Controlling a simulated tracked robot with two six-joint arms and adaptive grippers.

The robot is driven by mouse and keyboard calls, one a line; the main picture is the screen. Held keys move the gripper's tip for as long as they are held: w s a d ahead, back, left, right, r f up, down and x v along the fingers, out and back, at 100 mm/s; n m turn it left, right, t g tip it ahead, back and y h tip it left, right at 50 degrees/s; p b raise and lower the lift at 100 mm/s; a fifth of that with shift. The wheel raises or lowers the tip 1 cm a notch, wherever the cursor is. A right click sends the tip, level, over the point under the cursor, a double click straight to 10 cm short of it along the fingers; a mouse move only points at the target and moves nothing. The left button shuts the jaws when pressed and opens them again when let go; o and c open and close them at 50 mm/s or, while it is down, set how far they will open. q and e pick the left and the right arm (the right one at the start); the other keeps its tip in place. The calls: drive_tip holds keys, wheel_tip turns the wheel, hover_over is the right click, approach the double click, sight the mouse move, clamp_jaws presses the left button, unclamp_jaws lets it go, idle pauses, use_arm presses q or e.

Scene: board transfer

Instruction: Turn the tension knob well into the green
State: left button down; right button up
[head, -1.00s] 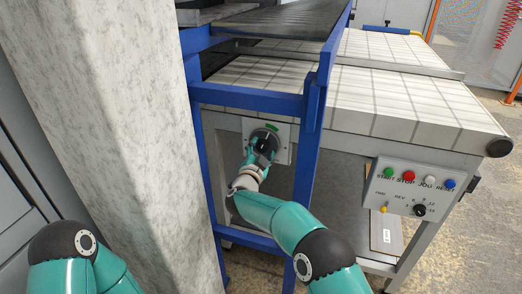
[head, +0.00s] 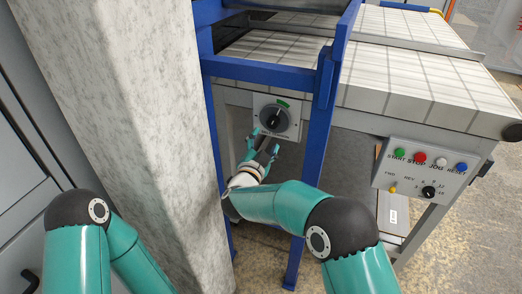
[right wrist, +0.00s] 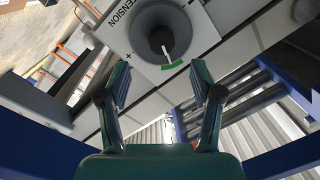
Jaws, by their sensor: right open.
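The tension knob (head: 274,120) is a dark round dial on a pale plate under the conveyor. A short green arc (head: 282,103) lies at its upper right edge. In the right wrist view the knob (right wrist: 150,38) shows a white pointer line directed at the green arc (right wrist: 172,65), within its span. My right gripper (head: 264,143) is open and empty, just below the knob and apart from it. In the right wrist view its two fingers (right wrist: 160,84) stand wide apart with the knob beyond them. My left gripper is out of view.
A blue frame post (head: 312,165) stands right of the knob, with a blue crossbar (head: 255,70) above it. A thick grey pillar (head: 135,130) stands at the left. A button panel (head: 430,172) hangs at the right.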

drive_tip(key=v, duration=0.3)
drive_tip(key=shift+s, duration=0.3)
idle(0.3)
